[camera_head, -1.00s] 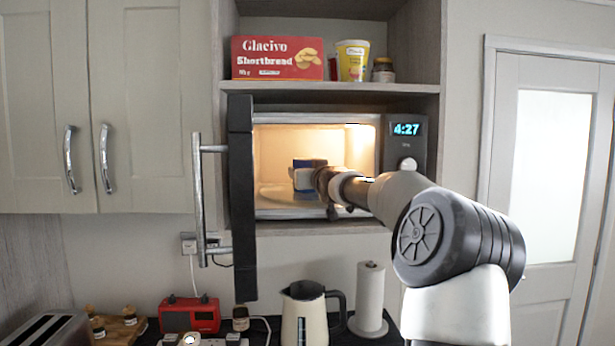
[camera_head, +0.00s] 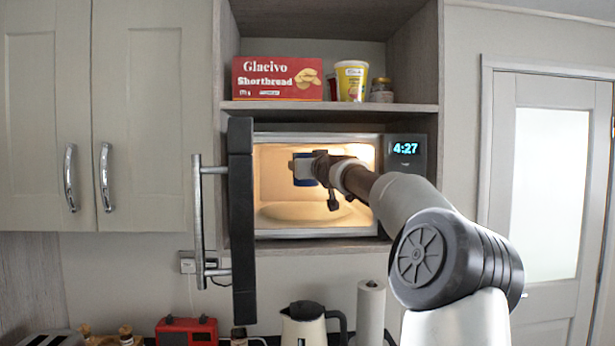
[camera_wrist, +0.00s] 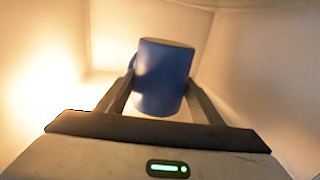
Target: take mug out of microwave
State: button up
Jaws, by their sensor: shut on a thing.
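The blue mug (camera_wrist: 163,80) is between my gripper's two fingers in the wrist view, inside the lit microwave cavity. In the head view the mug (camera_head: 304,170) shows partly behind my gripper (camera_head: 318,168). My gripper (camera_wrist: 160,92) is shut on the mug. The mug is held raised above the turntable plate (camera_head: 300,212), with a gap below it. The microwave (camera_head: 315,233) has its door (camera_head: 241,220) swung open to the left. The mug's far side is hidden.
The shelf above the microwave holds a red shortbread box (camera_head: 277,79), a yellow-and-white tub (camera_head: 351,81) and a small jar (camera_head: 382,90). Below stand a kettle (camera_head: 304,328), a paper roll (camera_head: 370,312) and a red toaster-like box (camera_head: 187,331). The open door borders the left of the opening.

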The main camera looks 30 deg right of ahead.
jog(key=a+b+v, duration=0.1)
jog(key=b+v, duration=0.8)
jog(key=v, duration=1)
jog(key=shift+a, duration=0.2)
dwell(1.3)
